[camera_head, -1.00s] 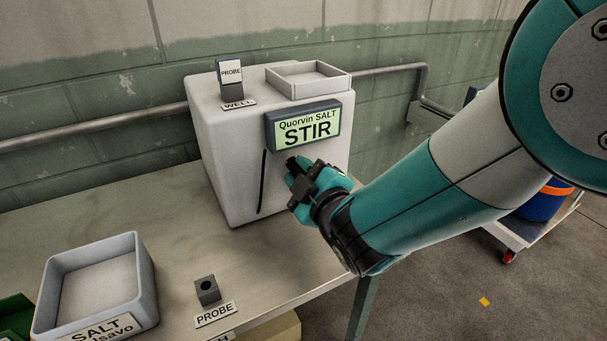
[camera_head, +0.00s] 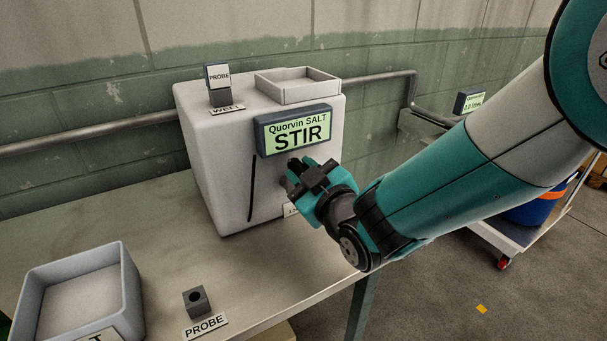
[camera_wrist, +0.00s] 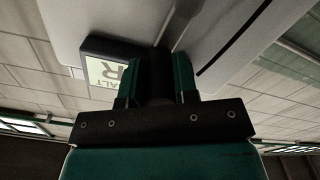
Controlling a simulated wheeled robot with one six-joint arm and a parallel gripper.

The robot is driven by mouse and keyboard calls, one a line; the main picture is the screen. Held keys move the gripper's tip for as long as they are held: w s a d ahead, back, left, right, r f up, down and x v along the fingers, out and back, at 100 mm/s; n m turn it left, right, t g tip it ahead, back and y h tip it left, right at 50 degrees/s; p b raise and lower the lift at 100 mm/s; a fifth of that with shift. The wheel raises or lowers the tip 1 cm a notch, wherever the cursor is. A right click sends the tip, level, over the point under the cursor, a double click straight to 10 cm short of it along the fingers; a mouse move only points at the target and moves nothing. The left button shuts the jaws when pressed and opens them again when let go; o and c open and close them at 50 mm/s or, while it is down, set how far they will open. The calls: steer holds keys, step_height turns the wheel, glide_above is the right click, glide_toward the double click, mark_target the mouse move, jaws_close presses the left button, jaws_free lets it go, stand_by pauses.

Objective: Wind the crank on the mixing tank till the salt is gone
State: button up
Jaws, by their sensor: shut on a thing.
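The white mixing tank (camera_head: 215,165) stands on the bench, with a display (camera_head: 294,131) reading "Quorvin SALT STIR" on its front; part of the display also shows in the wrist view (camera_wrist: 106,69). My gripper (camera_head: 297,174) is at the tank's front, just below the display. In the wrist view my gripper (camera_wrist: 156,80) is shut on a dark crank handle (camera_wrist: 155,66) held between its teal fingers. A grey crank arm (camera_wrist: 181,22) runs from the handle across the tank's face. In the head view my gripper hides most of the crank. The salt inside the tank cannot be seen.
A probe (camera_head: 219,84) stands in the well on the tank top, beside an open tray (camera_head: 297,86). A grey salt bin (camera_head: 128,290) and an empty probe holder (camera_head: 197,301) are at the front of the bench. A cart (camera_head: 503,241) stands at the right.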

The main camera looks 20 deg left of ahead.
steer(key=o, duration=0.9)
steer(key=shift+f, duration=0.1)
steer(key=b+v, duration=1.1)
steer(key=v, duration=0.6)
steer(key=shift+s+d+b, duration=0.15)
steer(key=shift+d+b, duration=0.05)
steer(key=shift+b, duration=0.2)
